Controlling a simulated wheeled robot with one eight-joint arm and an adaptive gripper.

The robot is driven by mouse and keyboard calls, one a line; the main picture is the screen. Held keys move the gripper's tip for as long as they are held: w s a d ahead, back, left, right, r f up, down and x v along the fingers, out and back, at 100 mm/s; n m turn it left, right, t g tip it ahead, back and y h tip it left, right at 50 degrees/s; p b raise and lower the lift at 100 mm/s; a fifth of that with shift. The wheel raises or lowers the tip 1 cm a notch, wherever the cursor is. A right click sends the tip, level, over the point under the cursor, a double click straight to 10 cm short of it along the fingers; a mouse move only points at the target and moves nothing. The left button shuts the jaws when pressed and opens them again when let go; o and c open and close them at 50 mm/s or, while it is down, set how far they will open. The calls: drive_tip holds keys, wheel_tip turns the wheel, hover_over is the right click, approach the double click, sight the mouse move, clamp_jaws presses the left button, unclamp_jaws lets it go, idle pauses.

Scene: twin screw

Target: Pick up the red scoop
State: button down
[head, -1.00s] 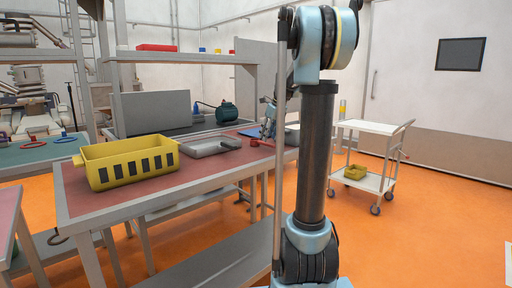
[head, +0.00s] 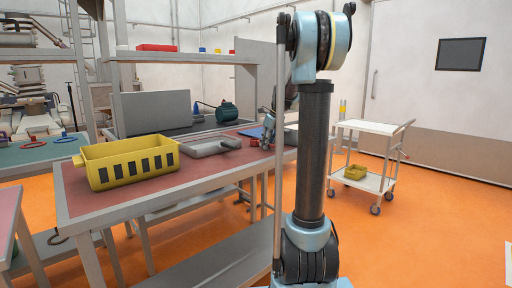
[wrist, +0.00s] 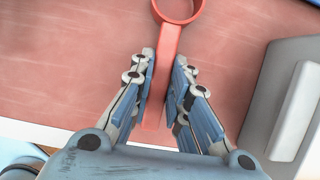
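The red scoop (wrist: 162,75) lies on the red-topped table, with its ring-shaped end at the top of the wrist view and its handle running down between my fingers. My gripper (wrist: 164,62) straddles the handle, one finger on each side. The left finger is very close to the handle or touching it; a narrow gap shows on the right, so the fingers look open. In the head view the scoop (head: 254,142) is a small red shape beside my gripper (head: 268,135) at the table's right end, partly hidden.
A grey tray-like item (head: 211,147) lies left of the scoop and a yellow crate (head: 130,163) stands further left on the table (head: 190,182). In the wrist view a grey object (wrist: 290,110) is close on the right. A white cart (head: 365,127) stands apart at right.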

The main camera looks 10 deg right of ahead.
wheel_tip(320, 180, up, 10)
idle(0.8)
drive_tip(key=shift+d, duration=0.15)
idle(0.4)
